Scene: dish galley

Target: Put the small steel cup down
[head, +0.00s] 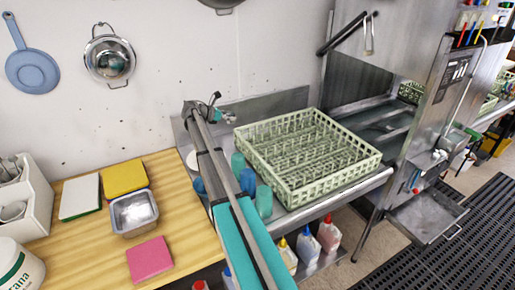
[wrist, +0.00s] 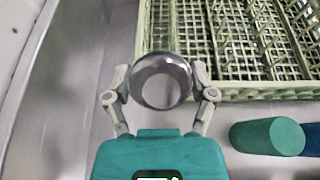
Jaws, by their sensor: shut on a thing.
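In the wrist view, my gripper (wrist: 160,92) is shut on the small steel cup (wrist: 161,62). I cannot make out the cup or the fingers there.
A teal tumbler (wrist: 270,135) and a blue one (wrist: 312,140) lie right of my gripper. Teal tumblers (head: 264,203) also show beside the rack in the head view. A wooden table (head: 92,255) at left holds a steel pan (head: 133,229) and a pink block (head: 150,259).

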